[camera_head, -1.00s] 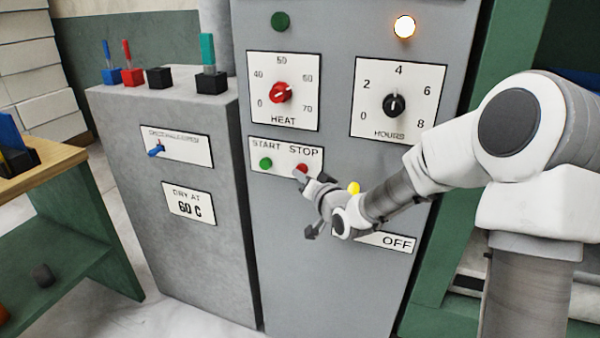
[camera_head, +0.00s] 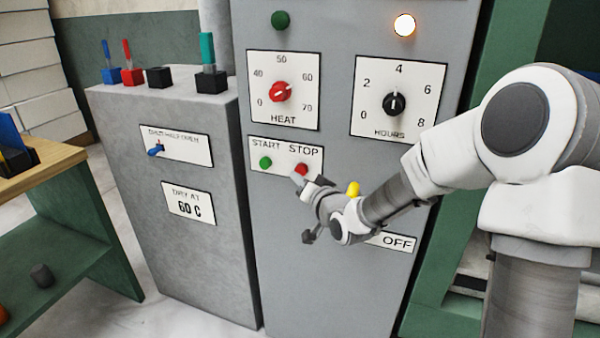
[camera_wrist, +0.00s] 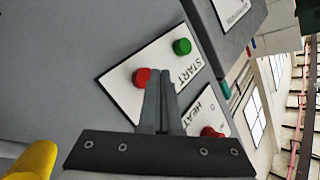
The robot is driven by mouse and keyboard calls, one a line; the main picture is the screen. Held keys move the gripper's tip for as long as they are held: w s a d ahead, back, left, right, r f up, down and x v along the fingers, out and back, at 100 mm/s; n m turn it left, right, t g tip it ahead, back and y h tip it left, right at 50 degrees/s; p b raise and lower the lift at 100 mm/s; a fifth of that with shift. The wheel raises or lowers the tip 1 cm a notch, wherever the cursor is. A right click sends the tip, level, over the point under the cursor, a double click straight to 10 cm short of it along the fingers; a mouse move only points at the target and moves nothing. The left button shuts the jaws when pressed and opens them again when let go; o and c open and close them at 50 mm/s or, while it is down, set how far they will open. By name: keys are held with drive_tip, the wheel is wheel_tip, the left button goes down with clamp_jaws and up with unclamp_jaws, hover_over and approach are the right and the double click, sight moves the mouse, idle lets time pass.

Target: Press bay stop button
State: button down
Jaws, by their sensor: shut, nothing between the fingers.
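The red stop button (camera_head: 302,169) sits under the word STOP on a white plate (camera_head: 284,161) on the grey cabinet front. The green start button (camera_head: 265,162) is to its left. My gripper (camera_head: 297,179) is shut and empty, its tips just below the stop button in the head view. In the wrist view the closed fingers (camera_wrist: 162,76) overlap the edge of the stop button (camera_wrist: 141,77), and the start button (camera_wrist: 182,47) shows beyond the tips. I cannot tell whether the tips touch the panel.
A red HEAT knob (camera_head: 281,92) and a black HOURS knob (camera_head: 395,104) are above. An amber lamp (camera_head: 404,26) is lit; the green lamp (camera_head: 281,20) looks dark. A yellow part (camera_head: 353,188) shows behind my wrist, near an OFF plate (camera_head: 394,242).

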drive_tip(key=shift+s+a+b, duration=0.15)
drive_tip(key=shift+s+a, duration=0.15)
drive_tip(key=shift+s, duration=0.5)
drive_tip(key=shift+s+a+b, duration=0.15)
drive_tip(key=shift+s+a, duration=0.1)
drive_tip(key=shift+s, duration=0.5)
drive_tip(key=shift+s+a+b, duration=0.15)
drive_tip(key=shift+s+a, duration=0.15)
drive_tip(key=shift+s, duration=0.5)
drive_tip(key=s+d+r+n+g+h, duration=0.2)
drive_tip(key=s+d+g+h, duration=0.15)
drive_tip(key=s+d, duration=0.4)
drive_tip(key=s+d+r+n+g+h, duration=0.1)
drive_tip(key=s+d+r+g+h, duration=0.1)
drive_tip(key=s+d+h, duration=0.35)
drive_tip(key=s+d+g+y, duration=0.2)
drive_tip(key=s+d+g, duration=0.15)
drive_tip(key=s, duration=1.45)
wheel_tip(320, 180, up, 22)
drive_tip(key=p, duration=2.1)
drive_tip(key=shift+f+m, duration=0.2)
drive_tip(key=shift+m, duration=0.1)
